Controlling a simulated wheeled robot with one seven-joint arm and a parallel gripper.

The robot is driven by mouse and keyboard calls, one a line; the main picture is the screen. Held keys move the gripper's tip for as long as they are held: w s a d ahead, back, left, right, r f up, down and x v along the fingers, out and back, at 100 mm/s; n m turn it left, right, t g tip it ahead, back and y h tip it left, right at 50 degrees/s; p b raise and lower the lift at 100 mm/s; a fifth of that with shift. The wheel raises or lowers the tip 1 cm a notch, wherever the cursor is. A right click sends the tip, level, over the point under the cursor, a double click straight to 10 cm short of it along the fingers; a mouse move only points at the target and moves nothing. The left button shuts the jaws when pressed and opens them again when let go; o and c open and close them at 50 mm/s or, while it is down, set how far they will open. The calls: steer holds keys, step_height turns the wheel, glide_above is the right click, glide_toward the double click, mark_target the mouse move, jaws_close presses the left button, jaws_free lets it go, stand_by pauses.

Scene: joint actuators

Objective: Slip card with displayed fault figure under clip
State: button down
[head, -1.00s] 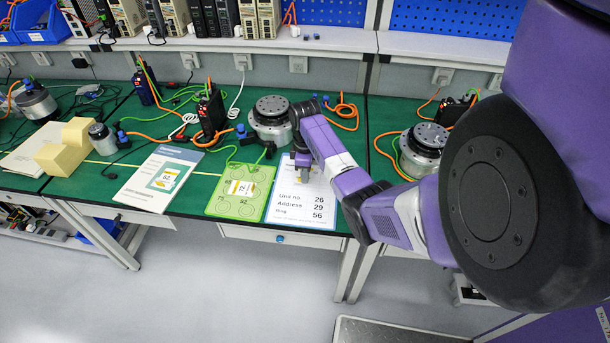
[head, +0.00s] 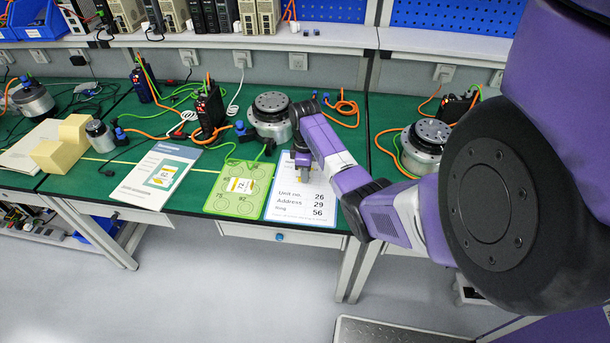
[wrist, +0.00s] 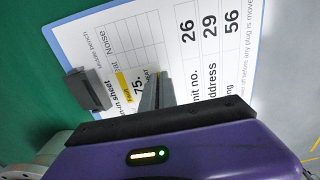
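Where the fingers meet the card is partly hidden.
A green mat (head: 220,203) left of the clipboard bears another yellow-striped card (head: 242,186) and printed figures. A booklet (head: 156,176) lies farther left. A round metal actuator (head: 271,117) and a black drive unit (head: 209,110) stand behind; the drive's display is unreadable here.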

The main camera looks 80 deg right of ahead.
steer(key=shift+d+f+b, duration=0.1)
steer(key=shift+d+b, duration=0.35)
steer(key=shift+d, duration=0.1)
steer(key=shift+w+d, duration=0.1)
steer(key=shift+d, duration=0.25)
steer(key=shift+d+b, duration=0.4)
steer(key=shift+b, duration=0.15)
steer(key=shift+p, duration=0.5)
stand_by(0.4)
steer(key=c, duration=1.6)
jaws_free()
step_height(320, 180, up, 7)
steer(key=p, duration=0.7)
